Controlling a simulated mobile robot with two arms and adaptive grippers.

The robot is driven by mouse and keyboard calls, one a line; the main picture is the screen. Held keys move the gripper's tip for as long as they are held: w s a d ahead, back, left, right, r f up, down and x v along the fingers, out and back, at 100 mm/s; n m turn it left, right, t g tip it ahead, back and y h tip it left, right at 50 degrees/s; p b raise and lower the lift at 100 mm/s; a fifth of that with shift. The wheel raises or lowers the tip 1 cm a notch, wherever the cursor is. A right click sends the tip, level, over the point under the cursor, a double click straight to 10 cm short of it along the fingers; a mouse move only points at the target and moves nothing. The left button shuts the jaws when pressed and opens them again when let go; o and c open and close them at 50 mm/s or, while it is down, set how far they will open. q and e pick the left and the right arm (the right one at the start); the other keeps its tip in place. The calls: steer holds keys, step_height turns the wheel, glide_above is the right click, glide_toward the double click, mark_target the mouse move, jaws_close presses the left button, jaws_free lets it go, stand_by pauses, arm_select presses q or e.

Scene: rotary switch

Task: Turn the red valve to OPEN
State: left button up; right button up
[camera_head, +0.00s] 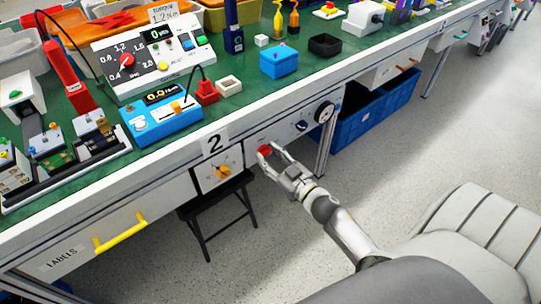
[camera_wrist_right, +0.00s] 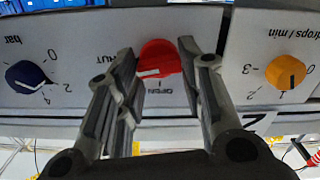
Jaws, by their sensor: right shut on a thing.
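The red valve (camera_head: 264,149) is a round knob on the white front panel under the table edge. In the right wrist view, the red valve (camera_wrist_right: 162,57) has a white pointer line, and the labels OPEN and SHUT appear upside down beside it, partly hidden by the fingers. The pointer lies nearly level in that picture; which label it points to is unclear. My right gripper (camera_head: 269,153) reaches the panel from the front. Its fingers (camera_wrist_right: 157,54) are shut on the red valve, one on each side. My left gripper is out of view.
An orange knob (camera_head: 222,171) on a panel marked 2 and a navy knob (camera_head: 302,126) flank the valve. A black dial (camera_head: 324,112) sits further right. A dark stool (camera_head: 215,205) stands below. The floor in front is clear.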

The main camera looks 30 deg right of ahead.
steer(key=n, duration=0.2)
steer(key=shift+n+p, duration=0.3)
steer(key=shift+n, duration=1)
steer(key=shift+a+n, duration=0.1)
steer(key=shift+n, duration=0.8)
steer(key=n, duration=0.2)
steer(key=shift+f+n, duration=0.1)
steer(key=shift+n, duration=1.2)
steer(key=shift+f+n, duration=0.1)
steer(key=shift+n, duration=0.7)
steer(key=shift+n+b, duration=0.35)
steer(key=shift+n, duration=0.65)
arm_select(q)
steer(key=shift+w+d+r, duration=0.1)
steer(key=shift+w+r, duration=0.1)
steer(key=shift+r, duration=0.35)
arm_select(e)
steer(key=shift+n, duration=0.7)
